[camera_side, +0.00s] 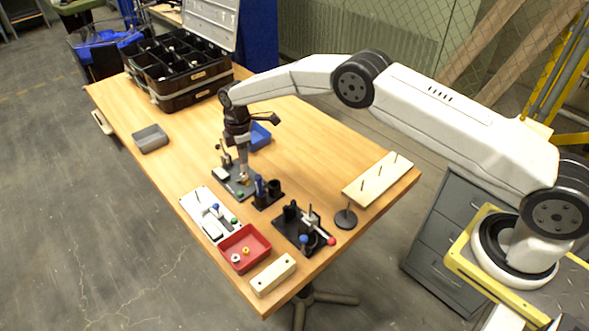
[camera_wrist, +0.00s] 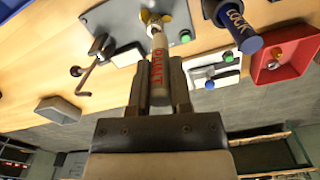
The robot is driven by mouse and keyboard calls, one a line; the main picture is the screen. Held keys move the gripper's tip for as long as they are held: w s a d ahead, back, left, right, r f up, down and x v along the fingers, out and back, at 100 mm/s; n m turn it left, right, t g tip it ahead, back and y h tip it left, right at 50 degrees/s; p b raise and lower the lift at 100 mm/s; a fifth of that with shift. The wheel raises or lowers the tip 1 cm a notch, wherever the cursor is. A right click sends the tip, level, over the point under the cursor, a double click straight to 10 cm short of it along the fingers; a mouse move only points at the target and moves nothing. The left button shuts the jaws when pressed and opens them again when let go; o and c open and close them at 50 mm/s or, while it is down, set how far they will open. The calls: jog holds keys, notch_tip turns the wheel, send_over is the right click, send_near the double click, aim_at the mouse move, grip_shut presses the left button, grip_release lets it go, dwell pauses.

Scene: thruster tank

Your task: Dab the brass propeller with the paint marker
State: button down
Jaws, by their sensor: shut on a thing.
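My gripper (camera_wrist: 160,82) is shut on the paint marker (camera_wrist: 158,68), a pale grey cylinder with red lettering, in the wrist view. The marker's narrow end points at the brass propeller (camera_wrist: 146,17), which sits on a grey plate (camera_wrist: 118,22). The tip overlaps the propeller in the picture; I cannot tell whether they touch. In the side view my gripper (camera_side: 242,147) is above the grey plate (camera_side: 222,187), with the marker (camera_side: 244,168) pointing down. The propeller is small and partly hidden there.
A blue "LOCK" bottle (camera_wrist: 236,28) stands close beside in a black holder (camera_side: 274,188). A red tray (camera_side: 262,257) holds small parts. A white plate (camera_side: 196,208), a black fixture (camera_side: 290,232) and a blue bin (camera_side: 261,136) are nearby.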

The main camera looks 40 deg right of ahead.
jog(key=shift+f, duration=0.35)
dwell(1.5)
jog(key=shift+r, duration=0.1)
jog(key=shift+r, duration=2.45)
